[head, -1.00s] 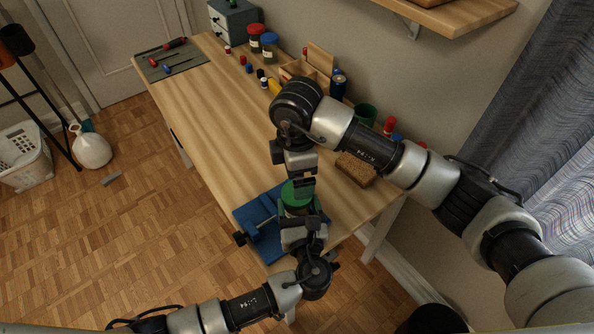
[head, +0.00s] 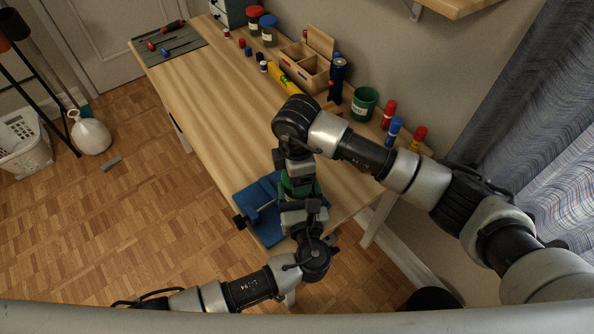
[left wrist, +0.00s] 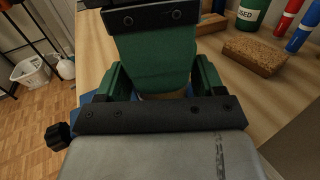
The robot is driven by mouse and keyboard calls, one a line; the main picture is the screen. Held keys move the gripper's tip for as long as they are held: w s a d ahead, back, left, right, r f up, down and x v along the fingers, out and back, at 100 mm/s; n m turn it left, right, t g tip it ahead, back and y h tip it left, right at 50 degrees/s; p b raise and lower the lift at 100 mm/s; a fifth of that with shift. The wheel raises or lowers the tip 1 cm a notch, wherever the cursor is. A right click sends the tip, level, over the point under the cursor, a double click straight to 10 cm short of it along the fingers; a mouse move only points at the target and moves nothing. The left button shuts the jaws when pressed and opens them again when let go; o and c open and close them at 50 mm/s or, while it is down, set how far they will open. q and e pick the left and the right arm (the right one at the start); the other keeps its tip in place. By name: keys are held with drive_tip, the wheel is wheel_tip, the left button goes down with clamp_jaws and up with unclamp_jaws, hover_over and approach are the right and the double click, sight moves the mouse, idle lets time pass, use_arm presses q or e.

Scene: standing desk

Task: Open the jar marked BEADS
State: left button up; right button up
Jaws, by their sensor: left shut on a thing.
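The jar (head: 286,187) has a green lid and stands near the front edge of the desk. My left gripper (head: 301,203) is shut on the jar's body from the near side. My right gripper (head: 298,176) points down right over the lid and covers most of it. I cannot tell whether its fingers grip the lid. In the left wrist view, my left fingers (left wrist: 158,85) flank the jar, and a broad green shape fills the middle under the black bar of my right gripper (left wrist: 150,15). The jar's label is hidden.
A blue vise-like fixture (head: 260,208) with a black knob lies beside the jar. A cork block (left wrist: 255,55) and a green cup (head: 364,103) are farther along the desk.

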drive_tip(key=c, duration=0.5)
drive_tip(key=o, duration=1)
drive_tip(key=shift+r, duration=0.1)
drive_tip(key=shift+r, duration=2.2)
use_arm(q)
drive_tip(key=o, duration=1.8)
